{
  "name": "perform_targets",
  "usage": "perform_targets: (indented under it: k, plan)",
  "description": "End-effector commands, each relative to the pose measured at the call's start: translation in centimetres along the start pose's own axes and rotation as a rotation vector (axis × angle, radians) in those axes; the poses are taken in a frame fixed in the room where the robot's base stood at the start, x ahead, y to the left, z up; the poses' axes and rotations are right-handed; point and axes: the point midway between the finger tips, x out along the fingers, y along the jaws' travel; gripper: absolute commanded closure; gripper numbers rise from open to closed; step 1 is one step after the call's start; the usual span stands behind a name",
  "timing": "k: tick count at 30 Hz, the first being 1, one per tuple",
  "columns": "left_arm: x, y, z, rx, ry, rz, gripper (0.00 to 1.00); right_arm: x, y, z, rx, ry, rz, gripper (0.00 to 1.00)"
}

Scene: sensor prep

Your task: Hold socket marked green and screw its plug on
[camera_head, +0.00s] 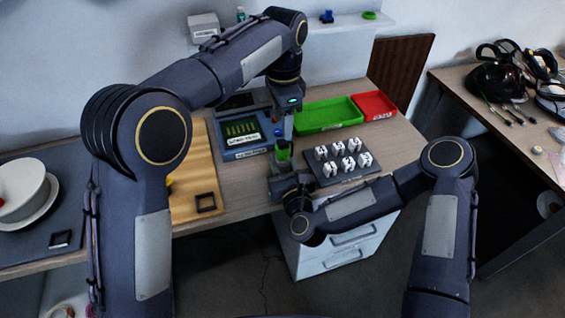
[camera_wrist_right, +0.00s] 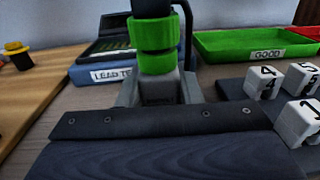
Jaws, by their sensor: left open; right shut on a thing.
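The green-marked socket (camera_wrist_right: 160,88) is a grey block with a green band at its top, upright between the grey fingers of my right gripper (camera_wrist_right: 160,98). In the head view my right gripper (camera_head: 285,178) is at the table's front edge, shut on the socket. A plug with a green collar (camera_wrist_right: 154,34) and a black top stands upright on the socket; whether it is fully seated cannot be told. The green parts also show in the head view (camera_head: 283,153). My left gripper (camera_head: 284,138) is open, pointing down just above and around the plug's top; its fingertips are partly hidden.
A blue lead tester tray (camera_head: 257,151) is behind left. A green tray (camera_head: 325,116) labelled GOOD and a red tray (camera_head: 374,105) are behind right. Several numbered white cubes stand on a dark board (camera_head: 345,178) close on the right. A wooden board (camera_head: 196,160) lies left.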

Motion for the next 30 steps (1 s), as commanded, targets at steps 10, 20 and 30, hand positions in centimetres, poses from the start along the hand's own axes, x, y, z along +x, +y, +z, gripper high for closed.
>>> perform_targets:
  k: [10,20,30]
  plan:
    - [0.11,0.04,-0.02,-0.937,-0.004,0.001,0.49,0.00,0.00,-0.01,0.000,0.000,0.000,1.00]
    - [0.08,0.01,0.00,-1.829,-0.002,-0.001,0.49,0.00,0.00,-0.02,0.000,0.000,0.000,1.00]
    - [-0.11,-0.02,-0.02,-2.746,0.006,0.002,0.49,0.00,0.00,-0.01,0.000,0.000,0.000,1.00]
